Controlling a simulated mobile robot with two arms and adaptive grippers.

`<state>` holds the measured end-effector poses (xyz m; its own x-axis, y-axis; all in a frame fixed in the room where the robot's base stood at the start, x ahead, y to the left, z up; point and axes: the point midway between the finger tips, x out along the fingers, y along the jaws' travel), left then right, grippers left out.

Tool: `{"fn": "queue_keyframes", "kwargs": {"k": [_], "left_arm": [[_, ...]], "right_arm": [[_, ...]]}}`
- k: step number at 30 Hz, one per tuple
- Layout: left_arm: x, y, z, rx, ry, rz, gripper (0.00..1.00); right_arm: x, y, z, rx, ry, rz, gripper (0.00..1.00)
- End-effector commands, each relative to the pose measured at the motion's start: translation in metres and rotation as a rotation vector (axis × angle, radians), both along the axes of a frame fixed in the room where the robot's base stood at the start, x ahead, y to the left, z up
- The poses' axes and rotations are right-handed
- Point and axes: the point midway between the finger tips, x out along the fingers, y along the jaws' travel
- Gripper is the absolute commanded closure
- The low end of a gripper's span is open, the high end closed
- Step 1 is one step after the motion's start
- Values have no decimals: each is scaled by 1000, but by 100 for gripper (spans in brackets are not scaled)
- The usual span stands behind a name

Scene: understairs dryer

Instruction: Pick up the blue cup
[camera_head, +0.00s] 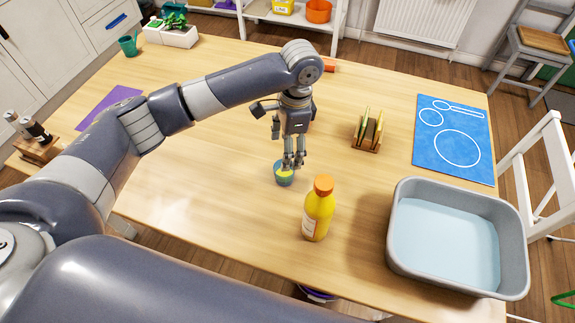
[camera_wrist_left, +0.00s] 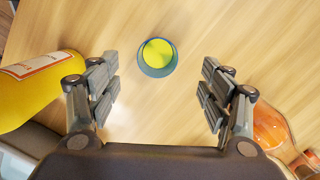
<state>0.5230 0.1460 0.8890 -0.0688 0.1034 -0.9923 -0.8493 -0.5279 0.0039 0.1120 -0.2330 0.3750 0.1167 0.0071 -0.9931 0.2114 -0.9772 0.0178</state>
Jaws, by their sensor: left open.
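The small blue cup (camera_head: 284,179) stands upright on the wooden table, with yellow showing inside it. My left gripper (camera_head: 293,163) points down just above and behind the cup, partly overlapping it in the head view. In the left wrist view the cup (camera_wrist_left: 157,70) lies ahead of the open fingers (camera_wrist_left: 160,90), roughly centred between them, with nothing gripped. Whether a finger touches the cup's rim cannot be told. My right gripper is not in view.
A yellow bottle with an orange cap (camera_head: 318,212) stands close to the cup. A grey basin of water (camera_head: 400,262) is at right, below a blue mat (camera_head: 430,165) and a wooden rack (camera_head: 367,145). A purple mat (camera_head: 108,103) and teal cup (camera_head: 128,46) are at left.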

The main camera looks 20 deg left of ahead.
Motion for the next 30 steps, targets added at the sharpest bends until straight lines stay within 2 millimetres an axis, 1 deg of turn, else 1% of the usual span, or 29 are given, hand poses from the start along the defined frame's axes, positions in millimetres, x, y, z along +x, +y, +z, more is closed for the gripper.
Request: {"fn": "queue_keyframes", "kwargs": {"k": [1, 4, 6, 9, 11, 14, 18, 21, 24, 29, 30], "left_arm": [[-2, 2, -10, 2, 5, 0, 28], [-3, 2, -25, 1, 4, 0, 28], [-3, 3, -33, 1, 3, 0, 28], [-2, 3, -39, 0, 0, -1, 28], [-3, 3, -43, 0, 1, -1, 28], [-2, 3, -56, 1, 3, -1, 28], [0, 2, -78, 2, 3, -1, 28], [-1, 3, -88, 1, 1, -2, 28], [-1, 4, -92, 0, 0, -2, 28], [-1, 4, -92, -1, 0, -2, 28], [-1, 4, -92, -1, 0, -2, 32]], "right_arm": [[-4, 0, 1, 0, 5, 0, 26], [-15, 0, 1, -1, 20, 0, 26], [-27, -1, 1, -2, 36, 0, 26], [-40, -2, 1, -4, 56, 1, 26], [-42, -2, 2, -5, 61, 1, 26], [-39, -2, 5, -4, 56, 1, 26], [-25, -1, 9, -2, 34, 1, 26], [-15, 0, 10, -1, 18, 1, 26], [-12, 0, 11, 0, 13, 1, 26], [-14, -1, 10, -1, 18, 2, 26], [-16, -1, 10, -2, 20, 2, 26]]}}
